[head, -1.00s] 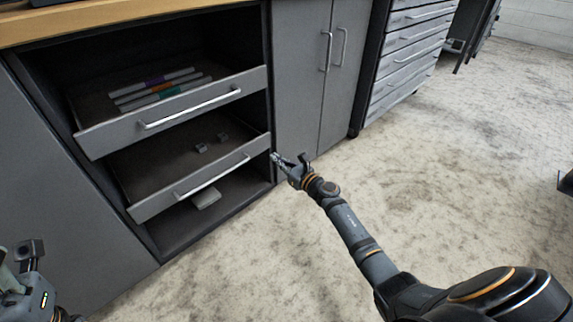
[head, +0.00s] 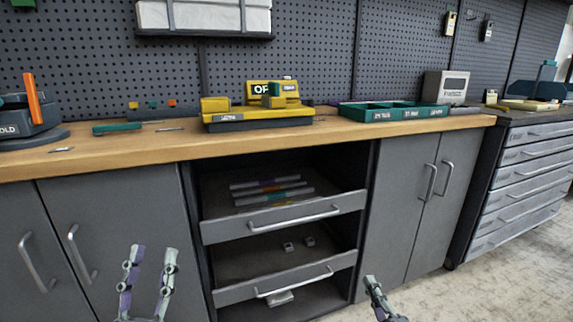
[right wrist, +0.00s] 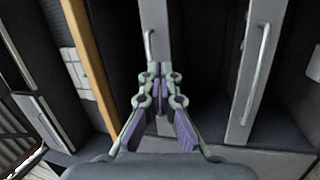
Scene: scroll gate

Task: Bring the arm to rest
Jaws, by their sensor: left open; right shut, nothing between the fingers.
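My left gripper (head: 147,268) is at the lower left of the head view, its two fingers apart and nothing between them, in front of the left cabinet doors. My right gripper (head: 372,284) shows at the bottom edge, right of the lower drawer; most of its arm is out of frame. In the right wrist view its fingertips (right wrist: 157,70) are together and empty, with a drawer front and handle behind them. The upper drawer (head: 285,221) and lower drawer (head: 285,285) stand pulled out from the cabinet. I cannot tell the right gripper's exact distance from them.
Several coloured sticks (head: 268,190) lie in the upper drawer. The wooden worktop (head: 150,145) carries a yellow device (head: 258,115) and a green tray (head: 393,111). Grey cabinet doors (head: 400,210) flank the drawers. Bare floor (head: 480,290) is at the lower right.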

